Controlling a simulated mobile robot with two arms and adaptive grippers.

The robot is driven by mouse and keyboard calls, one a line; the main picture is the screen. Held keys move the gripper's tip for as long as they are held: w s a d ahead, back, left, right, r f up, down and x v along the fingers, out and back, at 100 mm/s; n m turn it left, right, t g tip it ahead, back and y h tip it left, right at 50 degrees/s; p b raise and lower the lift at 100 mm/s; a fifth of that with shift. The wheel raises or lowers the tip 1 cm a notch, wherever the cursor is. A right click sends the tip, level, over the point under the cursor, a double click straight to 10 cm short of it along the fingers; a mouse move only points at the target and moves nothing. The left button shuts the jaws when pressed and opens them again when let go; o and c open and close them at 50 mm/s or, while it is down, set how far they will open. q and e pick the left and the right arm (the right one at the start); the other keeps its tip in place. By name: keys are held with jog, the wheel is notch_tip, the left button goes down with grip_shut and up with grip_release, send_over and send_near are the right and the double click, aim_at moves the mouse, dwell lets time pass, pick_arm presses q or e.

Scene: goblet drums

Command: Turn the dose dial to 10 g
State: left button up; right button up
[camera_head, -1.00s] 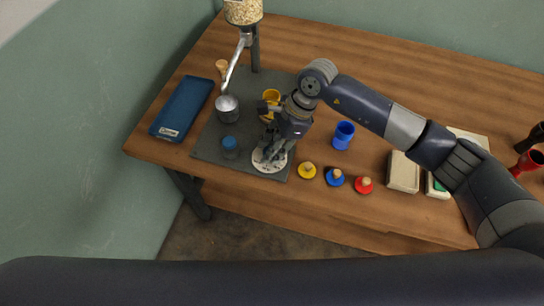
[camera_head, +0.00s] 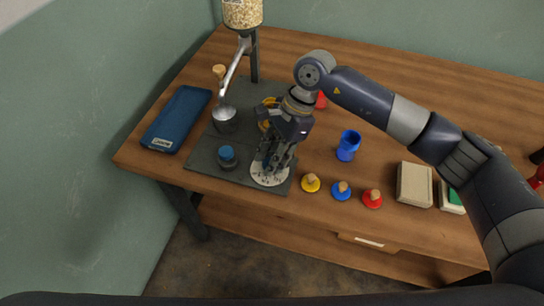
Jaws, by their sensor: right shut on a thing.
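The dose dial (camera_head: 267,180) is a white disc with dark marks, at the front right corner of a dark grey mat (camera_head: 203,155). My right gripper (camera_head: 271,166) points down over it and is shut on the dial's knob, which the fingers hide. The marks are too small to read, so I cannot tell the setting. My left gripper is not in view.
A blue-topped button (camera_head: 227,153), a metal cup (camera_head: 224,117) and a hopper of grain (camera_head: 242,12) stand left of my gripper. A blue tray (camera_head: 178,118) lies far left. Right are a blue goblet (camera_head: 348,145), yellow (camera_head: 310,184), blue (camera_head: 341,191) and red (camera_head: 372,199) stoppers.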

jog(key=o, duration=1)
jog(key=shift+o, duration=0.2)
jog(key=v, duration=1.2)
